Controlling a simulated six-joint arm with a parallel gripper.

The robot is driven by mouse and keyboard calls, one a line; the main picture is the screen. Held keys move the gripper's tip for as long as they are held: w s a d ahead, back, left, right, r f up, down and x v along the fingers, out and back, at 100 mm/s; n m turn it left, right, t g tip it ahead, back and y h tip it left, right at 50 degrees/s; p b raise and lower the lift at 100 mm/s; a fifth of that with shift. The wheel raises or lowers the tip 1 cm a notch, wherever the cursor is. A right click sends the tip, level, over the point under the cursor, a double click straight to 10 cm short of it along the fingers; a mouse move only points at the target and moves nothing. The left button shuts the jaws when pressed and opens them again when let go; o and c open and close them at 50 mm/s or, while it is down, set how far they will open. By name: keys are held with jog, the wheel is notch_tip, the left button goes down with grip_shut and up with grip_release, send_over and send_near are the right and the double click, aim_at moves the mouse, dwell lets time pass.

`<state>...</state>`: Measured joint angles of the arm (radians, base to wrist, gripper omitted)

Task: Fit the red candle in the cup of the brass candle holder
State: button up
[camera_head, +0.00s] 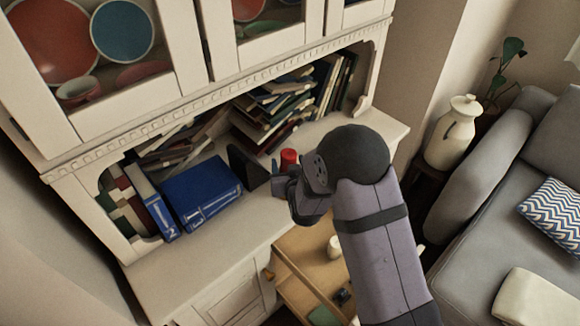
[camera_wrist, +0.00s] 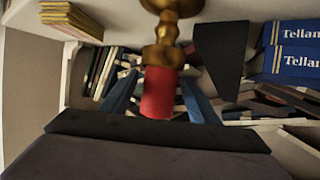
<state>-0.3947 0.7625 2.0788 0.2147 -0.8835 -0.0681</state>
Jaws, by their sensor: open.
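The red candle (camera_head: 289,158) stands upright on the desk area, just beyond my gripper (camera_head: 281,182). The wrist view appears upside down. There the red candle (camera_wrist: 158,95) lies in line with the brass candle holder (camera_wrist: 165,35), its lower end at the holder's cup. It looks seated in the cup, but the cup's inside is hidden. My gripper (camera_wrist: 159,88) is open, with a bluish finger on each side of the candle and a visible gap. In the head view my gripper and wrist hide the brass holder.
A dark upright panel (camera_head: 246,167) stands left of my gripper, beside blue binders (camera_head: 200,190). Piled books (camera_head: 270,105) fill the shelf behind. Below, an open drawer (camera_head: 300,268) holds a white object (camera_head: 334,247). The desk's front left (camera_head: 190,255) is clear.

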jog(key=shift+r, duration=0.2)
jog(key=b+v, duration=0.2)
jog(key=v, duration=1)
jog(key=shift+d, duration=0.1)
jog(key=s+d+f+m+g+h, duration=0.1)
jog(key=s+d+f+g, duration=0.1)
jog(key=s+d+g, duration=0.4)
jog(key=s+d+f+m+g+h, duration=0.1)
jog(key=s+d+g, duration=0.6)
jog(key=s, duration=0.9)
jog(key=d+f, duration=0.1)
jog(key=d, duration=0.2)
jog(key=shift+s+h, duration=0.25)
jog(key=shift+h, duration=0.15)
jog(key=shift+d, duration=0.1)
